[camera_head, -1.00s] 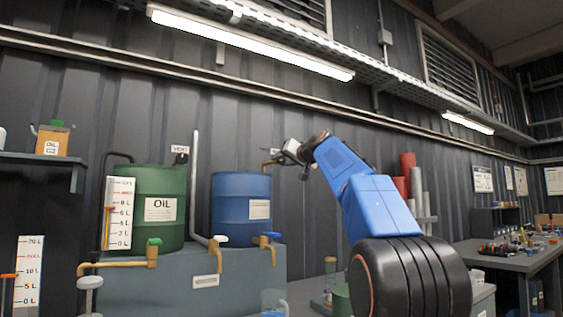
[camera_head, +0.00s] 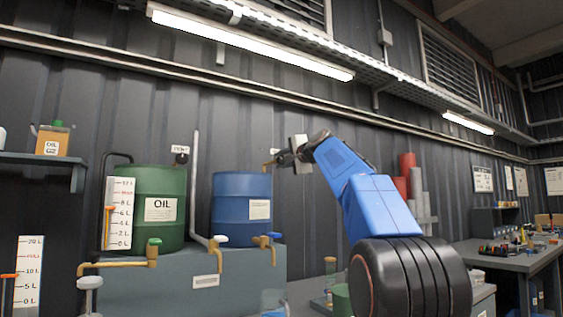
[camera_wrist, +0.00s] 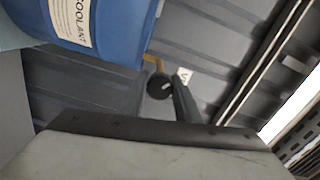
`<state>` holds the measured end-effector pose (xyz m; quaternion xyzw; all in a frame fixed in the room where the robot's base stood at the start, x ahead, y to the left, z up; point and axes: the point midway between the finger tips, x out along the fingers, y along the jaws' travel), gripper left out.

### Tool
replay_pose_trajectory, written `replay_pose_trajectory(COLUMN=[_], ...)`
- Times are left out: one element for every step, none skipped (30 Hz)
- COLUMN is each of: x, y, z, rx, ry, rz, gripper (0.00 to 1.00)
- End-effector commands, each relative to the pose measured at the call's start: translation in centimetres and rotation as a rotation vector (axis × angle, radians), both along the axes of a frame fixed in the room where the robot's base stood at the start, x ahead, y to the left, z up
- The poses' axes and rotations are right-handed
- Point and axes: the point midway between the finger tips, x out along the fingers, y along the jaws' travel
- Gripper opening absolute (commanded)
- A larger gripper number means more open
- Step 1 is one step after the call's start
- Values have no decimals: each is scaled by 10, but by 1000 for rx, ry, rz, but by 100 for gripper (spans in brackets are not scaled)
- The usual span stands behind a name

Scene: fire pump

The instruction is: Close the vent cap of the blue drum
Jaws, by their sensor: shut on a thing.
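The blue drum (camera_head: 228,220) stands on a grey-green bench left of my arm. In the wrist view the drum (camera_wrist: 115,22) fills the upper left, with its COOLANT label. A brass pipe (camera_wrist: 153,62) runs from behind it to a round black vent cap (camera_wrist: 160,86) with a pale mark. My gripper (camera_wrist: 163,97) has its fingers on either side of the cap and is shut on it. In the head view my gripper (camera_head: 280,158) is at the upper right of the drum, by the brass pipe (camera_head: 268,164); the cap is hardly distinguishable there.
A green OIL drum (camera_head: 158,182) with a level gauge (camera_head: 119,214) stands to the left. A grey pipe (camera_head: 193,180) rises between the drums. The corrugated wall (camera_wrist: 105,90) is close behind the cap, with a small sign (camera_wrist: 184,75) beside it.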

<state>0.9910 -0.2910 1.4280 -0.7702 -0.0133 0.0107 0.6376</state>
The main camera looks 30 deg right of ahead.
Motion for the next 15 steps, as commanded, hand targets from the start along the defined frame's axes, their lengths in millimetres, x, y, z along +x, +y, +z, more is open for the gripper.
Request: replay_pose_trajectory(x=[0,0,0,0,0,0,0,0,0,0,0,0,0,0,0], y=[0,0,0,0,-1,-1,-1,-1,-1,-1,-1,-1,-1,-1,-1], z=[-1,-1,-1,-1,-1,-1,-1,-1,-1,-1,-1,-1,-1,-1,-1], rx=[41,70,108,136,165,203,231,260,297,326,355,392,421,450,487], ry=[3,4,6,7,8,9,10,12,13,14,15,16,17,18,20], rz=[0,0,0,0,0,0,0,0,0,0,0,0,0,0,0], gripper=[7,7,7,7,7,7,7,7,7,7,7,7,7,7,7])
